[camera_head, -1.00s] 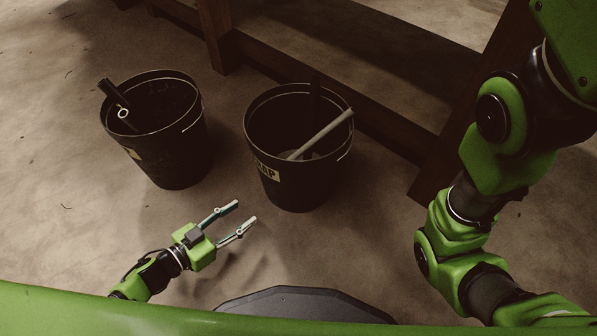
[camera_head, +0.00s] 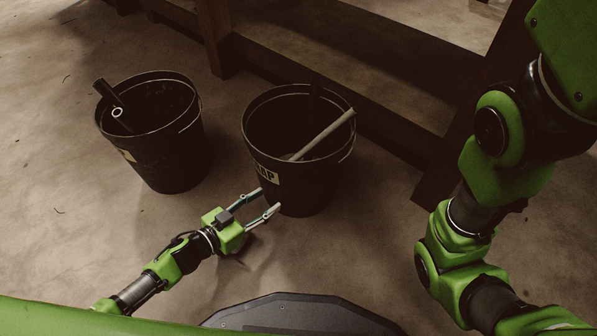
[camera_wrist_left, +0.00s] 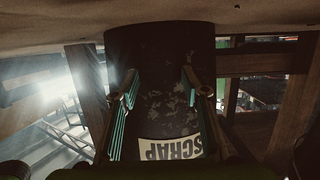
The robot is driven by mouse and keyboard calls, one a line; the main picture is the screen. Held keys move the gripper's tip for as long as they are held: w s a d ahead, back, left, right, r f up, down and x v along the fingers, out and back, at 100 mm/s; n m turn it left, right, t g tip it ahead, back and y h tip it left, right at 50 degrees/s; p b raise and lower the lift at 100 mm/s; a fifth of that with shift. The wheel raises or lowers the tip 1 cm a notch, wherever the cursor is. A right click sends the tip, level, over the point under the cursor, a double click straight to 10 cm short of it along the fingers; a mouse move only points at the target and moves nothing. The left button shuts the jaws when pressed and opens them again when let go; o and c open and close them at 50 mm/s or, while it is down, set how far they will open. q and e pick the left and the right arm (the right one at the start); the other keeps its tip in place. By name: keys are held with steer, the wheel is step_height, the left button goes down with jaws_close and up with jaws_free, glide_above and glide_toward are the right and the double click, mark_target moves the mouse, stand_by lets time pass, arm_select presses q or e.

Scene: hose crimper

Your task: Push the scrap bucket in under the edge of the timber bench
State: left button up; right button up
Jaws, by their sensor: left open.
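The black scrap bucket (camera_head: 305,190), with a pale label and a grey rod leaning out of it, stands upright on the floor just in front of the timber bench (camera_head: 215,38). Its far rim overlaps the bench's low rail in the picture. My left gripper (camera_head: 269,199) is open and empty, low at the bucket's near side, fingers pointing at its wall. I cannot tell whether they touch it. In the left wrist view the bucket (camera_wrist_left: 160,45) and its SCRAP label fill the space between the open fingers (camera_wrist_left: 159,82). My right gripper is out of view.
A second black bucket (camera_head: 170,165) holding dark pipe pieces stands to the left, with a gap between the two. A bench leg (camera_head: 475,130) rises to the right, partly behind my right arm. The floor in front of the left bucket is clear.

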mark_target(271, 195)
arm_select(q)
steer(key=shift+r+x, duration=0.2)
steer(key=shift+x, duration=0.65)
steer(key=shift+r+x, duration=0.2)
steer(key=shift+x, duration=0.65)
steer(key=shift+r+x, duration=0.2)
steer(key=shift+x, duration=0.65)
steer(key=shift+r+x, duration=0.2)
steer(key=shift+x, duration=0.65)
steer(key=shift+r+x, duration=0.2)
steer(key=shift+x, duration=0.65)
steer(key=shift+r+x, duration=0.2)
steer(key=shift+x, duration=0.65)
steer(key=v, duration=0.2)
steer(key=p+v, duration=0.1)
steer(key=shift+s+f, duration=0.1)
steer(key=shift+f, duration=0.15)
steer(key=shift+s+a+f+p, duration=0.1)
steer(key=shift+s+a+p, duration=0.45)
steer(key=shift+s+a, duration=0.45)
steer(key=shift+d, duration=0.1)
